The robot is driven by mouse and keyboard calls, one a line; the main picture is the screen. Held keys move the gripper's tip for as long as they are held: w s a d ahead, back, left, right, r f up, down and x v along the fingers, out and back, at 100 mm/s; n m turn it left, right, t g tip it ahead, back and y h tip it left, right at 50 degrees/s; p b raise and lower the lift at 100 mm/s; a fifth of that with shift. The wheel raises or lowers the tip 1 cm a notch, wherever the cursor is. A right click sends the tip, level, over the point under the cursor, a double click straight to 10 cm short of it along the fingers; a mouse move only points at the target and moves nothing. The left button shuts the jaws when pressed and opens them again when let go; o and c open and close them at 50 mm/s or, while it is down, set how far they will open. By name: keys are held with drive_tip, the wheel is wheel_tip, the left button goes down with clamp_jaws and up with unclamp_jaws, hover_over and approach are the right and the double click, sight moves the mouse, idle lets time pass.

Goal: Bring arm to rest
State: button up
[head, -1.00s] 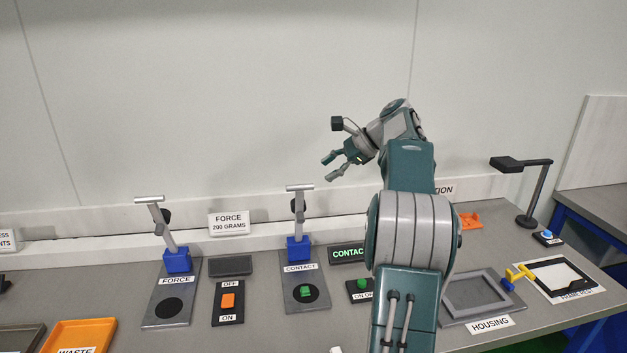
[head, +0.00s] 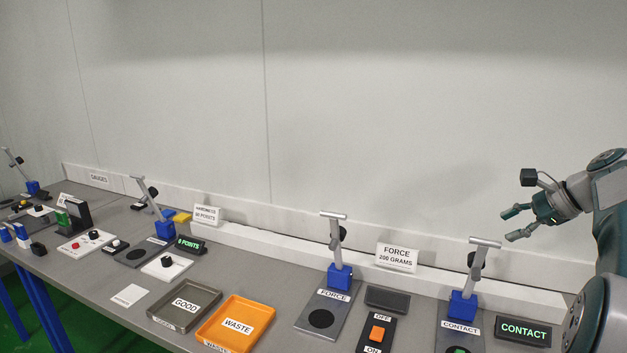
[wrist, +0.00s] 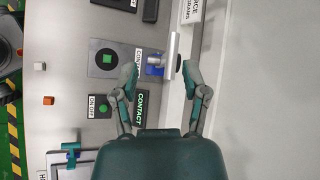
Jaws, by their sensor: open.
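My gripper (head: 514,222) is at the right of the head view, raised above the bench near the back wall. Its two fingers are apart with nothing between them. In the wrist view my gripper (wrist: 162,85) shows its fingers spread above the back of the bench, with the contact stand (wrist: 172,58) below and between them in the picture. The contact stand (head: 468,278) is also in the head view, left of and lower than my gripper. A green piece (wrist: 107,67) sits on the contact plate's black disc.
The force stand (head: 338,265), orange switch (head: 377,333), waste tray (head: 205,334) and good tray (head: 160,318) stand along the grey bench. The lit contact display (head: 523,331) is below my gripper. More stands and devices are at far left. The air around my gripper is clear.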

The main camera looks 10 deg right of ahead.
drive_tip(key=s+a+f+n+g+h, duration=0.1)
drive_tip(key=s+a+n, duration=0.25)
drive_tip(key=a, duration=0.75)
drive_tip(key=s+a+f+n+g+h, duration=0.1)
drive_tip(key=s+a+n+h, duration=0.3)
drive_tip(key=a, duration=0.7)
drive_tip(key=s+a+f+n, duration=0.5)
drive_tip(key=s+n, duration=0.1)
drive_tip(key=s, duration=0.1)
drive_tip(key=s+a+f+n, duration=0.6)
drive_tip(key=s+n, duration=0.1)
drive_tip(key=s, duration=0.1)
drive_tip(key=shift+s+t, duration=0.2)
drive_tip(key=shift+t, duration=0.1)
drive_tip(key=shift+d+r, duration=0.1)
drive_tip(key=shift+d, duration=0.05)
